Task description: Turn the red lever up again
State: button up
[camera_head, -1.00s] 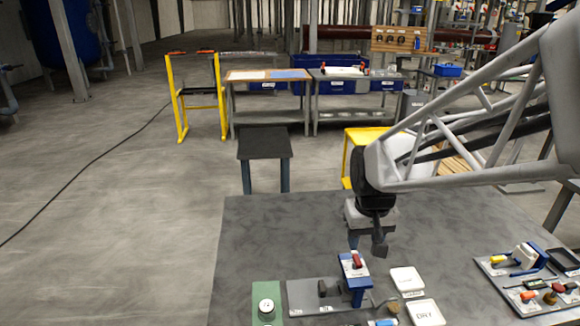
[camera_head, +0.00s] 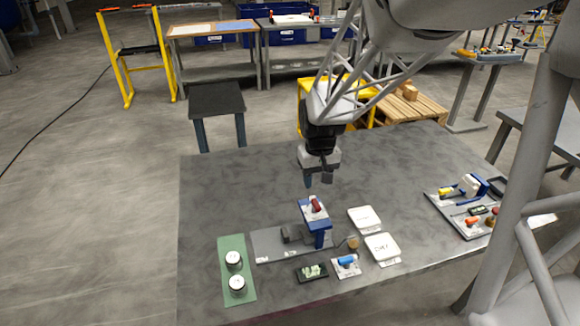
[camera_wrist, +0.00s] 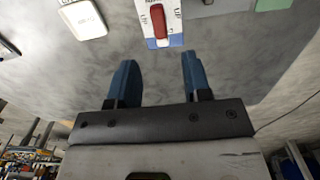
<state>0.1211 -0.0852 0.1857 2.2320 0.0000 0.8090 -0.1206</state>
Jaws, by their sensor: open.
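The red lever (camera_head: 315,202) sits on a white plate on top of a blue press stand (camera_head: 322,238), on a grey base plate (camera_head: 268,240) on the table. In the wrist view the red lever (camera_wrist: 158,22) lies at the top, lengthwise on its lettered white plate, beyond my fingertips. My gripper (camera_head: 309,181) is above the table, just behind the lever and apart from it. In the wrist view my gripper (camera_wrist: 158,72) has its two blue fingers spread with nothing between them.
A green mat (camera_head: 236,270) with two round metal pieces is left. White trays (camera_head: 381,247) lie right, and a blue-handled switch (camera_head: 346,262) and a small dark block (camera_head: 311,272) are in front. Another tool board (camera_head: 465,205) stands far right. The table behind is clear.

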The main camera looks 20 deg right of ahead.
aim_at(315, 202)
jog(key=shift+f, duration=3.9)
grip_shut()
